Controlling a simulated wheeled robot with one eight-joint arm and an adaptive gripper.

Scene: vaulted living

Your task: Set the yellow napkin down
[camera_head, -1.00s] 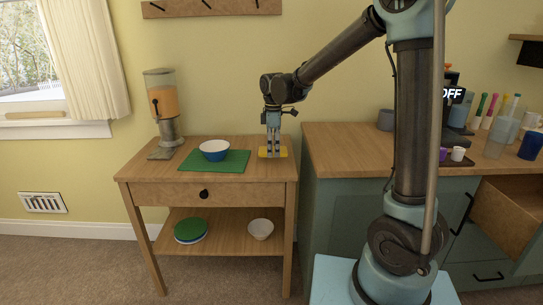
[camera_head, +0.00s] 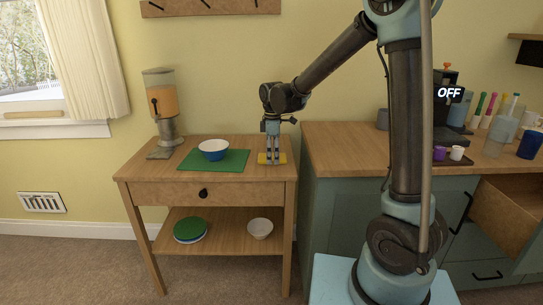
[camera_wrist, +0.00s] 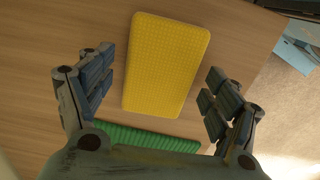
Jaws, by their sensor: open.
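The yellow napkin (camera_wrist: 166,62) lies flat on the wooden side table (camera_wrist: 50,40), as a folded rectangle. In the head view the napkin (camera_head: 280,158) is at the right part of the table top, beside the green mat. My gripper (camera_head: 271,161) points down over it. In the wrist view my gripper (camera_wrist: 157,95) is open, with its fingers spread on either side of the napkin and apart from it. Nothing is held between the fingers.
A blue and white bowl (camera_head: 214,152) stands on the green mat (camera_head: 232,161) left of my gripper. A juice dispenser (camera_head: 161,100) stands at the back left. A counter (camera_head: 340,140) is close to the right. Plates and a small bowl (camera_head: 259,229) sit on the lower shelf.

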